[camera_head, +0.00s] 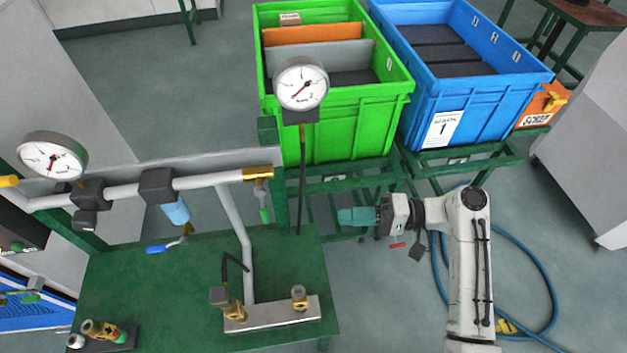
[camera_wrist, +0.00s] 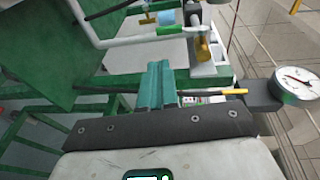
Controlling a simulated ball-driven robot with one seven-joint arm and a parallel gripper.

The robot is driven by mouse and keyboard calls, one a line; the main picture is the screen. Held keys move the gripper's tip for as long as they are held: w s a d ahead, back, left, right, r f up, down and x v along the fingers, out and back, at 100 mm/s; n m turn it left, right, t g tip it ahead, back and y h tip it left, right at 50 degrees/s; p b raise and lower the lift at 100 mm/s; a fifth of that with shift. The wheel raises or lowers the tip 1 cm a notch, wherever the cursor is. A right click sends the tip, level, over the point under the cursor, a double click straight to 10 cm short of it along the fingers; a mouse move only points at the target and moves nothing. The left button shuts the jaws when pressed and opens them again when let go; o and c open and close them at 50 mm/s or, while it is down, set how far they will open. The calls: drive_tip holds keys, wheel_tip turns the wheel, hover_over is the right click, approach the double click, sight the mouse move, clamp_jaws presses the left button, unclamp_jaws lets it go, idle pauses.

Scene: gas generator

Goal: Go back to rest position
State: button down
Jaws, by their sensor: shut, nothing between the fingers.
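My gripper (camera_head: 343,216) is in the right half of the head view, at the end of my white arm. Its teal fingers point left toward the green bench (camera_head: 190,290) and are shut with nothing between them. In the head view it is in front of the green crate's stand and right of the bench, apart from the gauges and pipes. In the wrist view the teal fingers (camera_wrist: 158,85) are together in the middle, with the pipework beyond them.
A green crate (camera_head: 340,130) and a blue crate (camera_head: 480,100) stand behind my gripper. A pressure gauge (camera_head: 301,84) rises left of it; another gauge (camera_head: 52,158) is at far left. Pipework (camera_head: 130,188) runs over the bench. A blue hose (camera_head: 545,280) lies on the floor.

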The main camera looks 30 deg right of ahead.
drive_tip(key=s+a+f+n+g+h, duration=0.1)
drive_tip(key=s+a+f+g+h, duration=0.15)
drive_tip(key=s+f, duration=0.2)
drive_tip(key=s+a+f+n+g+h, duration=0.1)
drive_tip(key=s+f+g+h, duration=0.1)
drive_tip(key=s+f+h, duration=0.3)
drive_tip(key=s+d+n+g+h, duration=0.2)
drive_tip(key=s+d+h, duration=0.4)
drive_tip(key=s, duration=0.4)
drive_tip(key=shift+s+d+r+n+g+h, duration=0.3)
drive_tip(key=shift+d+n+g+h, duration=0.05)
drive_tip(key=shift+n+h, duration=0.3)
